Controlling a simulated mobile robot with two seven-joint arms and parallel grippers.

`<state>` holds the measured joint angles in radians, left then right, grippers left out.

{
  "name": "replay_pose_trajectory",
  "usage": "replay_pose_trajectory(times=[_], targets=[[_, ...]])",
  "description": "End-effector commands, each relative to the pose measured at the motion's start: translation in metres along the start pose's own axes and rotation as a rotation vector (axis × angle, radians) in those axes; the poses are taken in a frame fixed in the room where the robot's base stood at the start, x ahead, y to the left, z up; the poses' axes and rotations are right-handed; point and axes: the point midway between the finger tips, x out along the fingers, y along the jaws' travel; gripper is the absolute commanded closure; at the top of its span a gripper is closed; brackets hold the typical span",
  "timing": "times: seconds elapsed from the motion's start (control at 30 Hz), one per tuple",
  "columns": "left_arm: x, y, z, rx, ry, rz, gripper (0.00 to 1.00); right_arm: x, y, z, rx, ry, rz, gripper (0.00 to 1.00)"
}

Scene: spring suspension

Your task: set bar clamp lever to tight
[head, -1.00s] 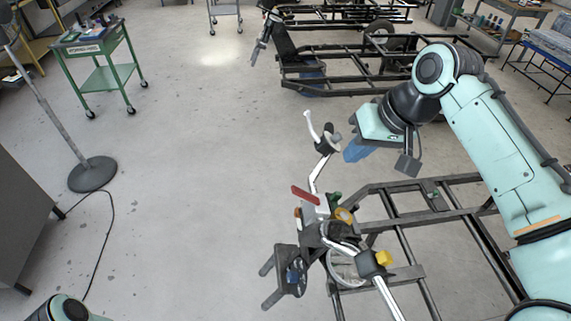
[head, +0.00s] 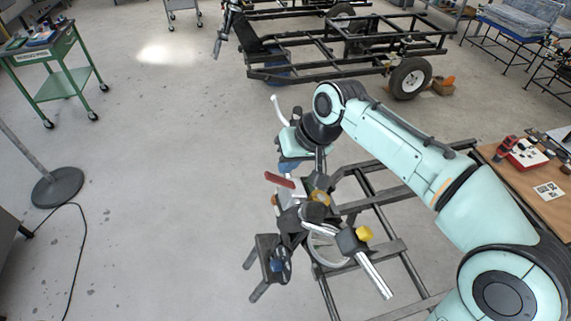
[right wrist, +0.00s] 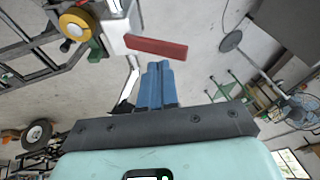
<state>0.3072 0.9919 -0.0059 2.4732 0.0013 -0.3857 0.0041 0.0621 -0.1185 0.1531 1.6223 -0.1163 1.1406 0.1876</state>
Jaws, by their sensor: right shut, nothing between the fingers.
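The red lever (head: 280,180), which looks like the bar clamp's lever, sticks out to the left at the top of a dark clamp and suspension assembly (head: 290,220). It also shows in the right wrist view (right wrist: 157,47), fixed beside a white block. My right gripper (head: 289,167) is just behind the lever in the head view, partly hidden by my wrist. In the right wrist view its blue fingers (right wrist: 156,68) are together and empty, their tips close to the lever. I cannot tell whether they touch it. My left gripper is not in view.
A black tube frame (head: 375,205) extends right of the assembly, under my right arm. A yellow knob (head: 363,233) and a silver bar (head: 372,272) stick out at its front. The floor on the left is open around a stand base (head: 57,187).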

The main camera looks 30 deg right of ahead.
Motion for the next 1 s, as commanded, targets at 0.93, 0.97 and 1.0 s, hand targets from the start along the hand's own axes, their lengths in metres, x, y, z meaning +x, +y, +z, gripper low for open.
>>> replay_pose_trajectory(times=[0.93, 0.97, 1.0], targets=[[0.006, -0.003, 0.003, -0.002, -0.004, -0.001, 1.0, 0.023, -0.017, 0.007, -0.003, -0.01, -0.006, 1.0], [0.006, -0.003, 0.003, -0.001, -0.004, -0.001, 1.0, 0.023, -0.017, 0.008, -0.003, -0.011, -0.006, 1.0], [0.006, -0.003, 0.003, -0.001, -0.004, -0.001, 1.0, 0.024, -0.017, 0.008, -0.003, -0.012, -0.006, 1.0]])
